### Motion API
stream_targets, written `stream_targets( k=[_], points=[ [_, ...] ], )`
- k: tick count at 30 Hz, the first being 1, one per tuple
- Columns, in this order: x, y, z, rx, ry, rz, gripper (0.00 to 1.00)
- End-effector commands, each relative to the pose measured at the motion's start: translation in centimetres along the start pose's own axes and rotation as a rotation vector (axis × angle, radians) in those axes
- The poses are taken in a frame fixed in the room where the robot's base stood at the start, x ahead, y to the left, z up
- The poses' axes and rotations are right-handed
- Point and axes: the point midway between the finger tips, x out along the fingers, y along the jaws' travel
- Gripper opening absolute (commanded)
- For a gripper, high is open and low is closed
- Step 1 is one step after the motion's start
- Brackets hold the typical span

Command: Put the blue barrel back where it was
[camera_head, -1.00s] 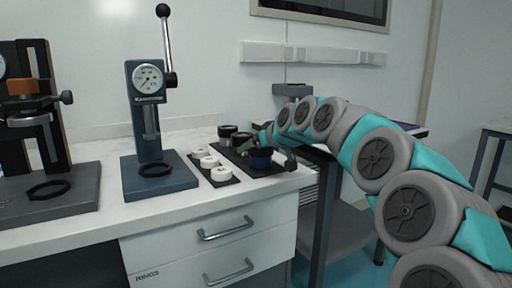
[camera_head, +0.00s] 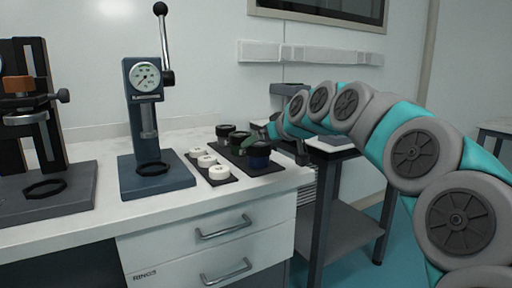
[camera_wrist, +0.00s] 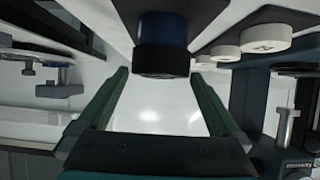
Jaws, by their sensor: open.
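The blue barrel (camera_head: 259,160) stands upright on the dark mat (camera_head: 231,160) near the front right corner of the counter, its black top showing. In the wrist view, the blue barrel (camera_wrist: 165,30) is ahead of my gripper (camera_wrist: 160,77), in line with the gap between the fingers. The fingers are spread apart, with bare white surface between them and nothing held.
Dark barrels (camera_head: 226,131) stand behind the blue one on the mat. White rings (camera_head: 206,161) sit on a mat to the left. A blue press (camera_head: 145,120) stands farther left. The counter's right edge is close to the barrel.

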Motion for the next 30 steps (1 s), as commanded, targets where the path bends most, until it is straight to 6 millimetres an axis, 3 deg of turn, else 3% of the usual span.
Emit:
stream_targets(
  k=[6,9,20,23,25,30],
  points=[
    [-4.7,0.1,-0.1,-0.001,0.006,0.004,1.0],
    [-5.9,0.0,0.0,-0.001,0.002,0.002,1.0],
    [-6.8,-0.2,0.5,0.001,-0.013,-0.002,1.0],
    [-7.2,-1.2,2.6,0.009,-0.062,-0.009,1.0],
    [-7.7,-2.2,5.1,0.021,-0.12,-0.014,1.0],
    [-10.0,-5.1,15.2,0.078,-0.35,-0.007,1.0]
  ],
)
